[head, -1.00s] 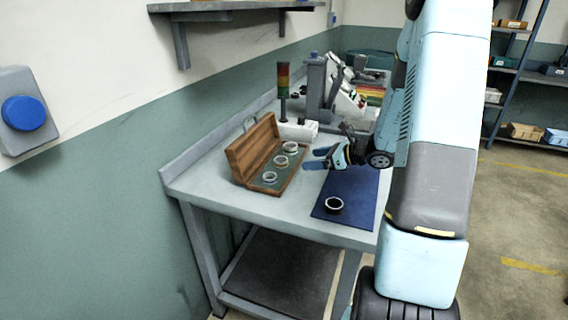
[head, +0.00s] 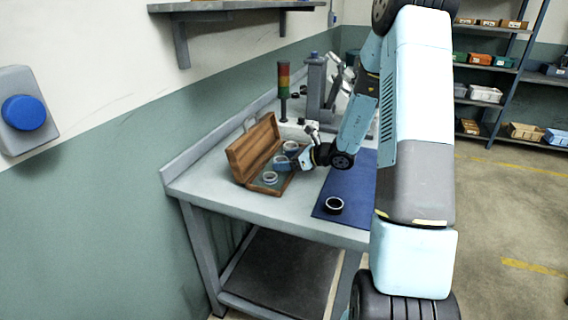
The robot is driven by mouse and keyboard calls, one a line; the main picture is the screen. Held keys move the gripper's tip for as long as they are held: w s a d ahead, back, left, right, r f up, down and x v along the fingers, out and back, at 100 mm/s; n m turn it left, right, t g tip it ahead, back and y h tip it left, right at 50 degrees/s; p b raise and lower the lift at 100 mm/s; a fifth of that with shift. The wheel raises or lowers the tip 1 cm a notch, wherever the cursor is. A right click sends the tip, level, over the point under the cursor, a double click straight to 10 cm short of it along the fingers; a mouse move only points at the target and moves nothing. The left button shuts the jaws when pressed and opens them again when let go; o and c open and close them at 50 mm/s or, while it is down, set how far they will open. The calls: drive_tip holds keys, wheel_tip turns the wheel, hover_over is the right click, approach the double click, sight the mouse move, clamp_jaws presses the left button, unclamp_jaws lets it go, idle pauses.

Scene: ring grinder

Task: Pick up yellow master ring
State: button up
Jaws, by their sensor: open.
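An open wooden case (head: 240,160) on the bench holds a row of pale rings. The far ring (head: 291,146) and the near ring (head: 270,177) show. The middle ring is mostly hidden by the fingers of my gripper (head: 283,162). At this size I cannot tell for sure which ring carries yellow. My gripper is open, reaching in from the right over the case at the middle ring. I cannot see whether its fingers touch the ring or sit around it.
A dark ring (head: 333,205) lies on the blue mat (head: 352,190) right of the case. A signal tower (head: 284,90) and a grey machine (head: 316,85) stand behind. The case's raised lid is on the left. The bench front (head: 240,203) is clear.

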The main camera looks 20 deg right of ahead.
drive_tip(key=shift+w+a+f, duration=0.1)
drive_tip(key=shift+w+a, duration=0.05)
drive_tip(key=shift+a, duration=0.05)
drive_tip(key=c, duration=1.2)
